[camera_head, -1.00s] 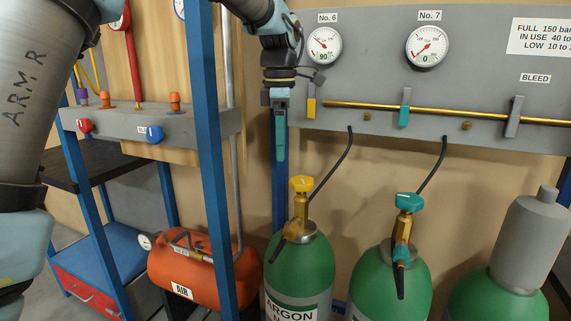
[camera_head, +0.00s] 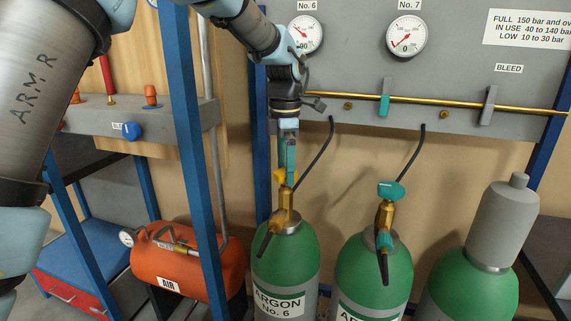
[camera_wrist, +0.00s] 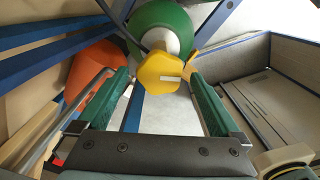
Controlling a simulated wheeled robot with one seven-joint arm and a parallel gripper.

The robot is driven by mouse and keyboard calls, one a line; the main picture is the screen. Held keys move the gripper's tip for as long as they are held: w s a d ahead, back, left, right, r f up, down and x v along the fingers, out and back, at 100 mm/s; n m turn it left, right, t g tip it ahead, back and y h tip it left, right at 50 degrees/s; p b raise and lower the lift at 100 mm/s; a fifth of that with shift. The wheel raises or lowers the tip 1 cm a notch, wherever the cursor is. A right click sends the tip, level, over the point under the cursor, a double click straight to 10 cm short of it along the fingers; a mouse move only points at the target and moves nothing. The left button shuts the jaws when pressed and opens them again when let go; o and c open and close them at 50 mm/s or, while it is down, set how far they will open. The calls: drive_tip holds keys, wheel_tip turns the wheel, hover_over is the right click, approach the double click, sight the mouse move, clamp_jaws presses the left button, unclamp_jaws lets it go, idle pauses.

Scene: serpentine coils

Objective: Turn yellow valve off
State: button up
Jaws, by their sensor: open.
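The yellow valve knob (camera_head: 281,178) sits on the brass stem of the green argon cylinder No. 6 (camera_head: 283,258). In the head view my gripper (camera_head: 289,172) points down at it and partly covers it. In the wrist view the yellow knob (camera_wrist: 160,73) is a faceted cap with a pale mark, seen from above. The green fingers of my gripper (camera_wrist: 160,76) are spread wide, with the knob between their tips in the picture. Contact cannot be told. The yellow panel lever under gauge No. 6 is hidden behind my wrist.
A teal-knobbed cylinder (camera_head: 374,272) stands to the right, with a grey-capped cylinder (camera_head: 470,287) beyond it. A blue post (camera_head: 193,150) stands left of my gripper, near the orange air tank (camera_head: 175,265). The gauge panel (camera_head: 450,70) is behind.

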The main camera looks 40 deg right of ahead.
drive_tip(key=shift+f, duration=0.25)
drive_tip(key=c, duration=1.3)
